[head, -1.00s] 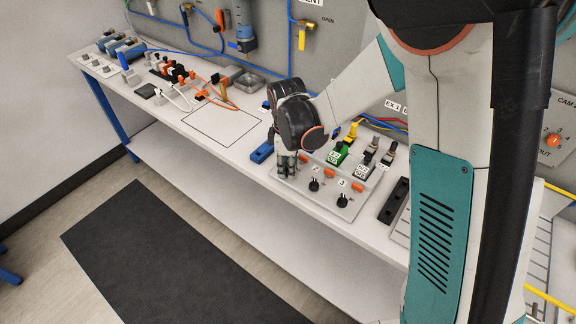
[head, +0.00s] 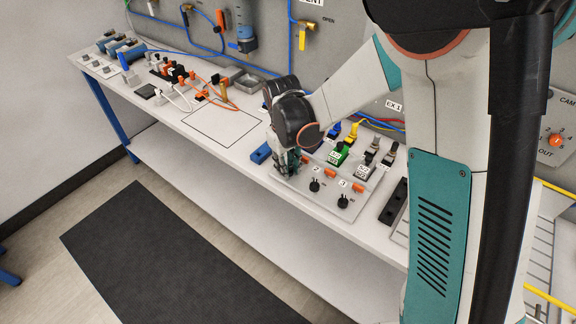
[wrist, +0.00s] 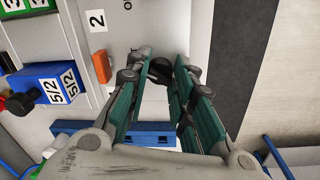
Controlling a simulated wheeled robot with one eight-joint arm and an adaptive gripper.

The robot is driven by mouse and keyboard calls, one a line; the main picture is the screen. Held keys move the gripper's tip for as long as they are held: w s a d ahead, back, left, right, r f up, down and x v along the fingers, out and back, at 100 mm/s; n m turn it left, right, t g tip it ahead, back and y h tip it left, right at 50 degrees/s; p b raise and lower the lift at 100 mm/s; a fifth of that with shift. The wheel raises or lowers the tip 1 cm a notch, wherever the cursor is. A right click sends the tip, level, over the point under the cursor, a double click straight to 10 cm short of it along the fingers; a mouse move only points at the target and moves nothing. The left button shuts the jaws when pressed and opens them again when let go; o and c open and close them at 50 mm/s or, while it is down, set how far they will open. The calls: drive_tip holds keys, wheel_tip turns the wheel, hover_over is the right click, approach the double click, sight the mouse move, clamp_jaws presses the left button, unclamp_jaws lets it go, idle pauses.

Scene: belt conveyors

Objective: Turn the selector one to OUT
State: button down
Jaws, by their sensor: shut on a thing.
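Selector one is a small black knob (wrist: 160,71) on the light grey panel (head: 313,197). In the wrist view it sits between the tips of my gripper (wrist: 161,68), which is shut on it. In the head view my gripper (head: 288,166) is down at the panel's left end, and its fingers and wrist hide this knob. Two like black selectors, one marked 2 (head: 315,186) and one marked 3 (head: 343,201), stand to the right, apart from my gripper. The pointing of selector one cannot be read.
Orange pieces (head: 332,173) lie behind the selectors. A green valve block (head: 338,155) and other valves with hoses stand further back. A blue block (head: 262,153) lies just left of the panel. The bench's outlined area (head: 222,127) is clear.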

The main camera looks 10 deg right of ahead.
drive_tip(key=shift+m, duration=0.3)
drive_tip(key=c, duration=1.4)
unclamp_jaws()
drive_tip(key=shift+o, duration=0.2)
wheel_tip(320, 180, up, 12)
drive_tip(key=shift+a, duration=0.4)
drive_tip(key=shift+s, duration=0.1)
